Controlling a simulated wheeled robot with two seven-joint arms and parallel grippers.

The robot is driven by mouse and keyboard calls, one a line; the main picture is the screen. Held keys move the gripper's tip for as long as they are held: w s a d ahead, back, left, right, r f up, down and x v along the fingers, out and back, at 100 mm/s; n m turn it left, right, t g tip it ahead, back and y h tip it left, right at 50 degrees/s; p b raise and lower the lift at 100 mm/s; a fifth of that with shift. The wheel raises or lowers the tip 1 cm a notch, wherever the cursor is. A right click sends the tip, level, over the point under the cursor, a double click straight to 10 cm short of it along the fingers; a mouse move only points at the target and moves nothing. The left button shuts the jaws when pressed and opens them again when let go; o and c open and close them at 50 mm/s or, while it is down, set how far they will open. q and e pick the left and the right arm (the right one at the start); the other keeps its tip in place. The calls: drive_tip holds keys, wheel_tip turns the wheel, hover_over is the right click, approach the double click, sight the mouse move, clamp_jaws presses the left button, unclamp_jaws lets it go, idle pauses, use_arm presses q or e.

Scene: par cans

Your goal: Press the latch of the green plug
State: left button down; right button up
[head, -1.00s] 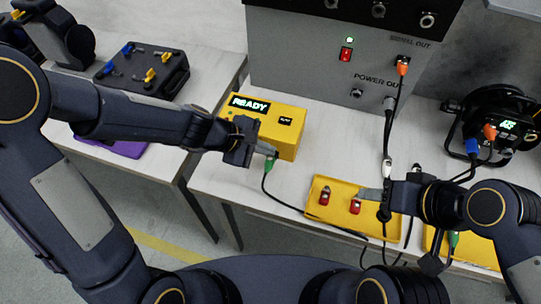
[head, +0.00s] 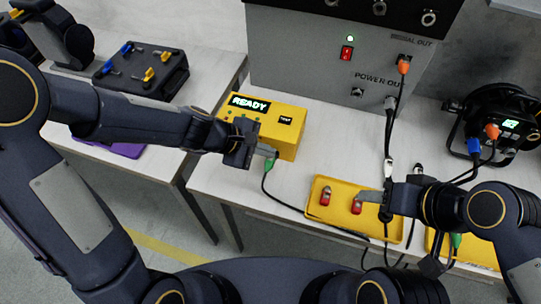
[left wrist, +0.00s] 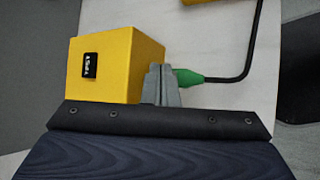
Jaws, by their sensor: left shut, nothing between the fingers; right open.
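The green plug (head: 269,164) is at the lower front of the yellow box (head: 285,132), whose display reads READY. Its black cable runs right across the table. In the left wrist view the green plug (left wrist: 188,77) sticks out to the right of the fingers. My left gripper (head: 264,150) is shut with nothing between its fingers; its tips are right at the plug, beside the yellow box. The fingers (left wrist: 163,84) hide the plug's near end and its latch, so contact cannot be told. My right gripper (head: 370,197) is open over the yellow tray (head: 334,187).
Red-bodied parts (head: 325,197) lie in the yellow tray. A grey power cabinet (head: 300,60) stands behind, with an orange plug (head: 403,67) and hanging cables. A black case (head: 140,72) lies on the left table.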

use_arm(q)
drive_tip(key=shift+f+b, duration=0.35)
drive_tip(key=shift+r, duration=0.15)
idle(0.4)
drive_tip(key=shift+r+p, duration=0.65)
drive_tip(key=shift+p, duration=0.05)
wheel_tip(320, 180, up, 5)
drive_tip(key=p, duration=0.4)
drive_tip(key=shift+p, duration=0.3)
